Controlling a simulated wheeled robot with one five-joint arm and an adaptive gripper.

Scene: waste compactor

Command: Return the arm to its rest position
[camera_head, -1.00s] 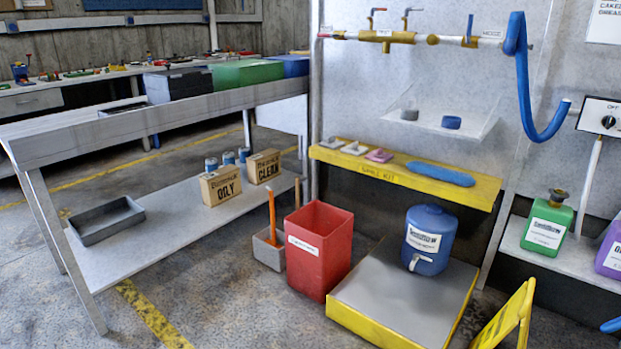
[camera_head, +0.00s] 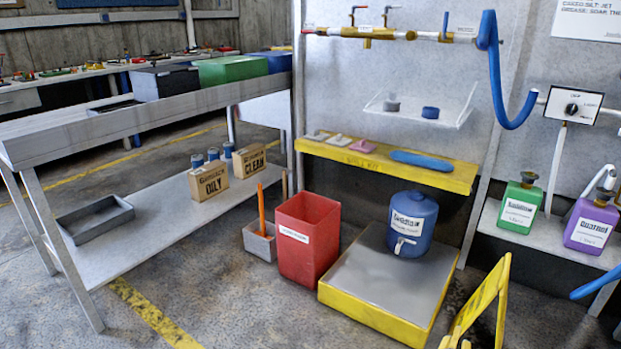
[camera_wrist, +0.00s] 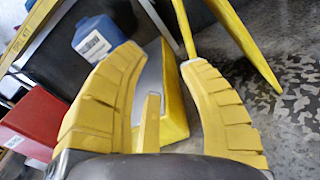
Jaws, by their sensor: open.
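My gripper (camera_wrist: 168,68) shows in the wrist view as two thick yellow ribbed fingers, spread wide apart with nothing between them. Beyond the fingers are the blue jug (camera_wrist: 98,36) and the yellow-edged platform (camera_wrist: 172,105). The red bin (camera_wrist: 38,120) is at the left of that view. The gripper is clear of them as far as I can tell. In the head view my gripper and arm cannot be made out with certainty.
In the head view, the platform (camera_head: 370,318) bears the blue jug (camera_head: 412,222), beside the red bin (camera_head: 305,240). A yellow folding sign (camera_head: 490,300) stands at lower right. A grey workbench (camera_head: 150,115) is at left. Bare concrete floor lies in front of it.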

